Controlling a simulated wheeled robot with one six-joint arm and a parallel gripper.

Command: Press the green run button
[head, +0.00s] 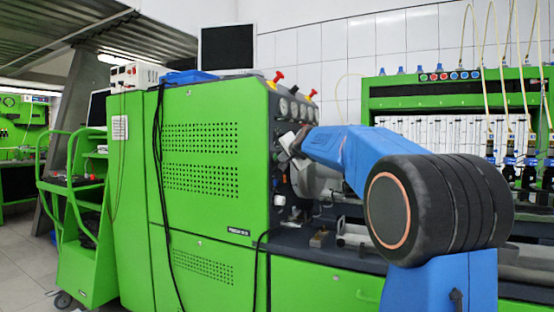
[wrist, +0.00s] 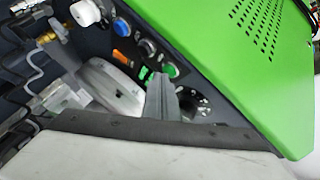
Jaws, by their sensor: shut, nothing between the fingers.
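The green button (wrist: 171,69) is round with a silver ring and sits on the dark control panel in the wrist view. A smaller green piece (wrist: 144,73) shows to its left, partly beside the fingers. My gripper (wrist: 163,82) is shut and empty, its grey fingers pointing up the picture at the panel. The tips end just below and left of the green button; whether they touch anything I cannot tell. In the head view my gripper (head: 288,142) is at the panel edge of the green machine (head: 213,170), and the green button cannot be made out there.
A white knob (wrist: 85,12) is at the upper left. The green cover (wrist: 235,70) borders the panel on the right.

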